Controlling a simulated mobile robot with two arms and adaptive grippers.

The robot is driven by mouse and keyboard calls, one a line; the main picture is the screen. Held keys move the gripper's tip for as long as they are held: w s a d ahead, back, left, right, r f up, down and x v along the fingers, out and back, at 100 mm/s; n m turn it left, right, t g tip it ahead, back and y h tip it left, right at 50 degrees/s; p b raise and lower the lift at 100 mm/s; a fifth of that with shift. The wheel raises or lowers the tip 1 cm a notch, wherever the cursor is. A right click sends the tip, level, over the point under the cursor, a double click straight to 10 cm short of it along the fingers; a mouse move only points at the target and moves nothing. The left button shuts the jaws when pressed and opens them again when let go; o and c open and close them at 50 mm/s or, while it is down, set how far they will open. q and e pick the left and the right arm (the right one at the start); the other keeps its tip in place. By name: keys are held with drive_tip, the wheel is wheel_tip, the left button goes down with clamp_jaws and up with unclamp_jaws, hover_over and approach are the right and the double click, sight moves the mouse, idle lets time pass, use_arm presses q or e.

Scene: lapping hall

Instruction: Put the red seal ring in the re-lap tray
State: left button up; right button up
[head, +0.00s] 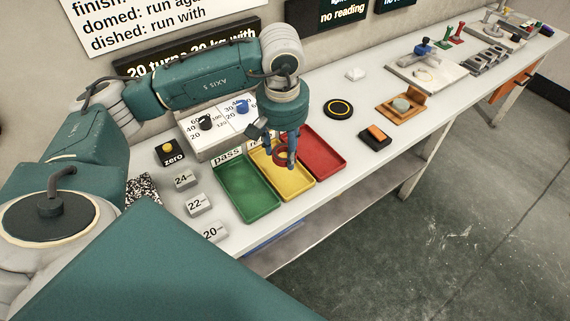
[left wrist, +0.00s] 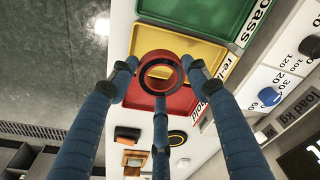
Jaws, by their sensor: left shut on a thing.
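The red seal ring (head: 279,155) is held in my left gripper (head: 281,161), above the yellow tray (head: 298,187). In the left wrist view the ring (left wrist: 143,74) sits between the blue fingers of that gripper (left wrist: 160,76), its round hole facing the camera. There the partly hidden label by the yellow tray (left wrist: 187,50) begins "re-l", which fits the re-lap tray. The ring overlaps the yellow and red trays in that view. It looks clear of the tray floor, but the exact gap is hard to tell. My right gripper is not in view.
The green "pass" tray (head: 250,190) lies left of the yellow tray, and the red tray (head: 322,153) lies right. Behind stands a dial unit (head: 207,143). Numbered blocks (head: 199,203) are at the left. A black disc (head: 338,109) and an orange-black block (head: 375,138) are farther right.

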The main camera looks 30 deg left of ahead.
use_arm(q)
drive_tip(key=w+a+r+n+b, duration=0.1)
drive_tip(key=w+a+r+n, duration=0.1)
drive_tip(key=r, duration=0.6)
drive_tip(key=shift+w+a, duration=0.6)
drive_tip(key=shift+w, duration=0.1)
drive_tip(key=shift+s+a+r, duration=0.1)
drive_tip(key=shift+a+r, duration=0.05)
drive_tip(key=shift+r, duration=0.1)
drive_tip(key=p, duration=0.2)
hover_over(281, 169)
drive_tip(key=f, duration=1.4)
drive_tip(key=shift+s+f, duration=0.2)
drive_tip(key=shift+f, duration=0.05)
wheel_tip(281, 169, down, 4)
drive_tip(key=shift+f, duration=0.5)
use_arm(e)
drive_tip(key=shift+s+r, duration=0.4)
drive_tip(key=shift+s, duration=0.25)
use_arm(q)
drive_tip(key=shift+f, duration=0.1)
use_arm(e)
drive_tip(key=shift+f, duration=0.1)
use_arm(q)
drive_tip(key=o, duration=0.9)
drive_tip(key=shift+r, duration=0.2)
